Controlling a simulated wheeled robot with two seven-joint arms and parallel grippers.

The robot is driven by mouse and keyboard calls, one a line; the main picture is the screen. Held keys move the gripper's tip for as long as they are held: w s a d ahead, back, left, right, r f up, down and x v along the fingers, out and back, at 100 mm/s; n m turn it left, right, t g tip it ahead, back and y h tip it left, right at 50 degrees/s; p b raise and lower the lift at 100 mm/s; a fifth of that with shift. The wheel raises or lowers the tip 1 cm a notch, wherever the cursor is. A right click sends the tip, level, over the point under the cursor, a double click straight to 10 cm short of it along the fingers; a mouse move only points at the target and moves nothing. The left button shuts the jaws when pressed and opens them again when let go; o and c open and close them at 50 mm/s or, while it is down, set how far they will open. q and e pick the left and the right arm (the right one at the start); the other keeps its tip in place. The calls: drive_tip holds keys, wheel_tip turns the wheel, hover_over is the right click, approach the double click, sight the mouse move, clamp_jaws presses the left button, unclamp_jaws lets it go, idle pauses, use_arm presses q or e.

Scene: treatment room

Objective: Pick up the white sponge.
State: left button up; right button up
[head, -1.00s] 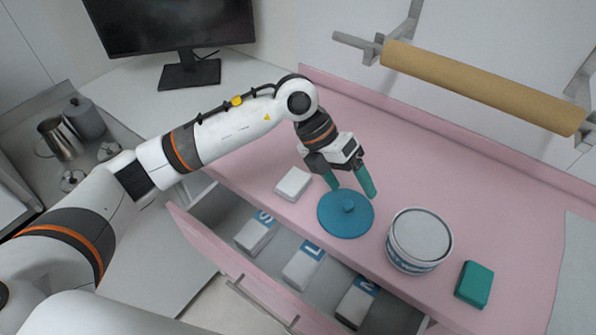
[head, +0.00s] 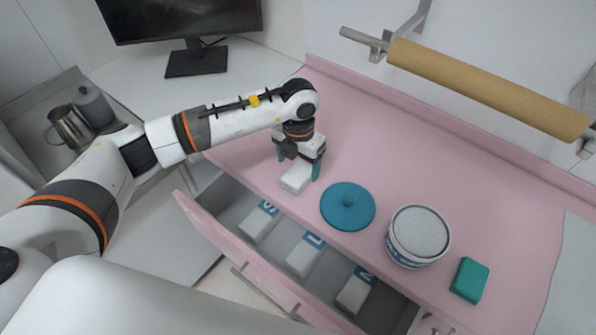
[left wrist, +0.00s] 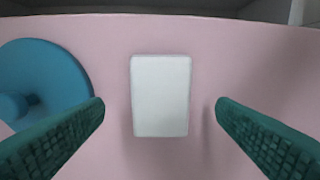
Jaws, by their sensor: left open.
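The white sponge (head: 297,178) is a small white block lying flat on the pink counter, left of a blue lid. In the left wrist view the sponge (left wrist: 160,95) lies near the middle, between the two fingers and apart from both. My left gripper (head: 299,170) is open with green fingertips, pointing down over the sponge, with one finger on each side. The wrist view shows the open left gripper (left wrist: 160,125) with nothing held. My right gripper is not in view.
The blue lid (head: 347,206) with a knob lies close to the sponge. A white tub (head: 418,236) and a green block (head: 469,280) stand further right. An open drawer (head: 222,202) with several labelled white packs sits below the counter edge. A paper roll (head: 485,90) hangs above.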

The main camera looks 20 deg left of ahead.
sight(298, 173)
use_arm(q)
drive_tip(key=shift+f, duration=1.55)
drive_tip(key=shift+c, duration=0.3)
drive_tip(key=c, duration=1)
